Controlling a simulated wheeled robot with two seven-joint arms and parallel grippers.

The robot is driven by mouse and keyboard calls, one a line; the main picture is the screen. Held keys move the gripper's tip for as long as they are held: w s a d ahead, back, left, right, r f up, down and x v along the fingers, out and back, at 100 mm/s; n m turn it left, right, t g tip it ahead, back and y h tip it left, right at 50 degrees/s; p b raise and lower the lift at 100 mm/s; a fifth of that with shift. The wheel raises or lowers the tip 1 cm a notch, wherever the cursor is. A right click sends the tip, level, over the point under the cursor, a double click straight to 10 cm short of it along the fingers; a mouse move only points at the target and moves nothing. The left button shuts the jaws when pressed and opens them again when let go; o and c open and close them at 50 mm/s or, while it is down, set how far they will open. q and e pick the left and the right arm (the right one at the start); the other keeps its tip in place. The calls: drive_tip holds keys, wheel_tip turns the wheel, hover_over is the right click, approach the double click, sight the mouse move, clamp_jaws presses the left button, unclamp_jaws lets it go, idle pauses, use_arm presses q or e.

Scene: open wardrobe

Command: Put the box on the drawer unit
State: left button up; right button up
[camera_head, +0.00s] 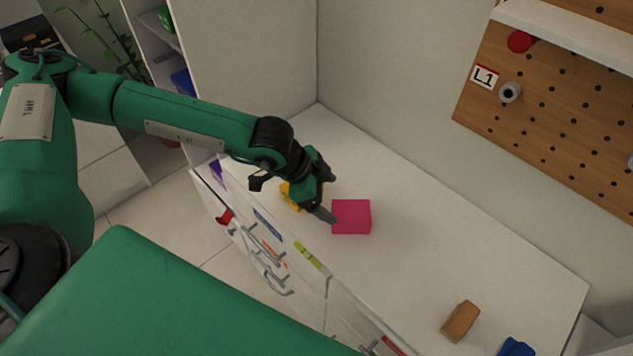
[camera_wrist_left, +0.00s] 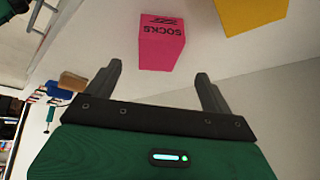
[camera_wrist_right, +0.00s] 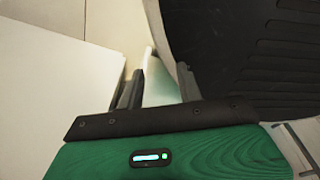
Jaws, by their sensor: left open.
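A pink box (camera_head: 351,217) stands on the white top of the drawer unit (camera_head: 440,255), near its front edge. In the left wrist view the pink box (camera_wrist_left: 162,42) carries the word SOCKS and lies beyond my fingertips, between their lines. My left gripper (camera_head: 326,200) is open and empty beside the box's left side. Its two fingers (camera_wrist_left: 157,78) are apart with nothing between them. My right gripper (camera_wrist_right: 160,80) shows only in its own wrist view; its fingers are apart, close to a large black ribbed surface.
A yellow object (camera_head: 290,196) sits just behind my left gripper, partly hidden. A brown block (camera_head: 460,321) and a blue object (camera_head: 515,347) lie on the right of the top. A pegboard (camera_head: 560,90) hangs at the right. The top's middle is clear.

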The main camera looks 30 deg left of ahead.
use_arm(q)
drive_tip(key=p+v, duration=0.1)
drive_tip(key=v, duration=0.3)
use_arm(e)
drive_tip(key=shift+s+a+r, duration=0.1)
drive_tip(key=shift+s+a, duration=0.15)
drive_tip(key=shift+s, duration=0.25)
drive_tip(key=shift+s+a+r, duration=0.1)
drive_tip(key=shift+s+a, duration=0.15)
drive_tip(key=shift+s, duration=0.25)
drive_tip(key=shift+d, duration=0.1)
